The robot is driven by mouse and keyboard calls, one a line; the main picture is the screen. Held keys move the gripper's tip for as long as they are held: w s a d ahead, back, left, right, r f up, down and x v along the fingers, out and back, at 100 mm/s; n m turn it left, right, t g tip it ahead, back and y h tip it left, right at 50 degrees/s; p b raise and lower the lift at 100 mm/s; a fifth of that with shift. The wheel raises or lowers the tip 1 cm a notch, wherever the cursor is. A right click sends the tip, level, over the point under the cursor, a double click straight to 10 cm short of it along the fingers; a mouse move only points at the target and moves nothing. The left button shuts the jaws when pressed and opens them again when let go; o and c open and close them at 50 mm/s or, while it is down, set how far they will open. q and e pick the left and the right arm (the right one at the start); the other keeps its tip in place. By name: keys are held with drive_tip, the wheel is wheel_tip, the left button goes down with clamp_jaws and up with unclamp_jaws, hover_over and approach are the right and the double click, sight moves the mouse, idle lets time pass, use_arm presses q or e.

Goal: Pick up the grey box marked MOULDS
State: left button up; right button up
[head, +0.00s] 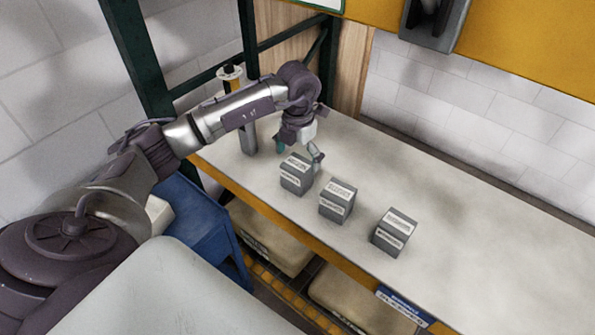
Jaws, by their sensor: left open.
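Three grey boxes with white labels stand in a row on the bench: a left box (296,174), a middle box (337,202) and a right box (394,233). Each has a label on its top and on its front. The lettering is too small to read for certain, so I cannot tell which one is marked MOULDS. My left gripper (300,151) is open and points down, just behind and above the left box. Its fingers are near that box's top; I cannot tell whether they touch it. My right gripper is out of view.
The pale bench top (470,235) is clear to the right of the boxes. A grey cylinder (248,138) stands at the bench's left end, beside dark green frame posts (139,55). Beige bins (268,238) sit under the bench. A blue cabinet (200,225) stands at left.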

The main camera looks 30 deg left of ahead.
sight(297, 163)
use_arm(q)
wheel_tip(297, 163, down, 3)
drive_tip(key=shift+s+f+p, duration=0.15)
drive_tip(key=shift+f+p, duration=0.05)
drive_tip(key=shift+p, duration=0.45)
drive_tip(key=shift+f, duration=0.2)
drive_tip(key=c, duration=1.5)
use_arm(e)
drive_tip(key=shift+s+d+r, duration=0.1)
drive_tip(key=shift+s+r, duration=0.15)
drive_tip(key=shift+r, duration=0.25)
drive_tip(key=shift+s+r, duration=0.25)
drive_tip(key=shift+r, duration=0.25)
use_arm(q)
drive_tip(key=shift+r, duration=0.15)
